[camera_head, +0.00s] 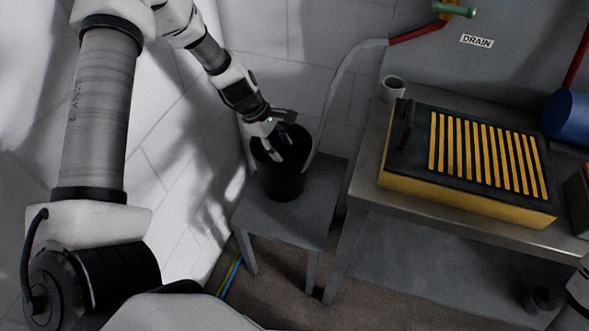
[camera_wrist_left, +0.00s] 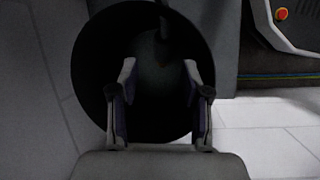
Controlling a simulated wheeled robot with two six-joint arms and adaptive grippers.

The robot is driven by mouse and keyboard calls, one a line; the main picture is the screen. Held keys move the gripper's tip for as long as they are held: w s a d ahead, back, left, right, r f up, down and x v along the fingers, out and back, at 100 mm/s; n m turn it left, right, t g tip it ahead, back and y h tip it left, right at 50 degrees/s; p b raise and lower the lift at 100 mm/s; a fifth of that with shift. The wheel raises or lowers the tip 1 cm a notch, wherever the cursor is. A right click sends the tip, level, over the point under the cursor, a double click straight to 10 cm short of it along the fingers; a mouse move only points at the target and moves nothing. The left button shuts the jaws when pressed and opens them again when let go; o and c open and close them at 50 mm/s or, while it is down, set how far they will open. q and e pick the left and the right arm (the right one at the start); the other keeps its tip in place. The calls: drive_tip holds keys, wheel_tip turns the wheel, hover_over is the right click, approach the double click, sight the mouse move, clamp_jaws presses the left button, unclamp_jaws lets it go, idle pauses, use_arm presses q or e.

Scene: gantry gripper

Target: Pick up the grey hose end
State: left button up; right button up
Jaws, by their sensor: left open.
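A pale grey hose (camera_head: 335,88) runs from the red pipe at the back down to the right side of a black bucket (camera_head: 283,188). Its lower end is beside or at the bucket; I cannot tell whether it goes inside. The bucket stands on a small grey stool. My left gripper (camera_head: 278,148) is at the bucket's mouth, pointing down, fingers apart. In the left wrist view the open fingers (camera_wrist_left: 160,72) are over the bucket's dark interior (camera_wrist_left: 105,45). A dim dark shape shows between and beyond the fingertips, too dark to identify.
The stool (camera_head: 268,222) stands left of a grey metal bench (camera_head: 463,225). On the bench are a yellow-and-black slatted box (camera_head: 470,205), a small grey cup (camera_head: 392,90) and a blue cylinder (camera_head: 568,115). A "DRAIN" label is on the back panel. White tiled wall lies left.

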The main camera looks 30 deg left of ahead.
use_arm(q)
drive_tip(key=f+b, duration=0.2)
drive_tip(key=f, duration=0.1)
drive_tip(key=f+b, duration=0.2)
drive_tip(key=shift+w+f, duration=0.15)
drive_tip(key=shift+w, duration=0.1)
drive_tip(key=b+x, duration=0.1)
drive_tip(key=x, duration=0.1)
drive_tip(key=b+x, duration=0.2)
drive_tip(key=x, duration=0.1)
drive_tip(key=b+x, duration=0.2)
drive_tip(key=shift+s+a+f, duration=0.1)
drive_tip(key=shift+s+f, duration=0.15)
drive_tip(key=shift+f, duration=0.2)
drive_tip(key=shift+r, duration=0.1)
clamp_jaws()
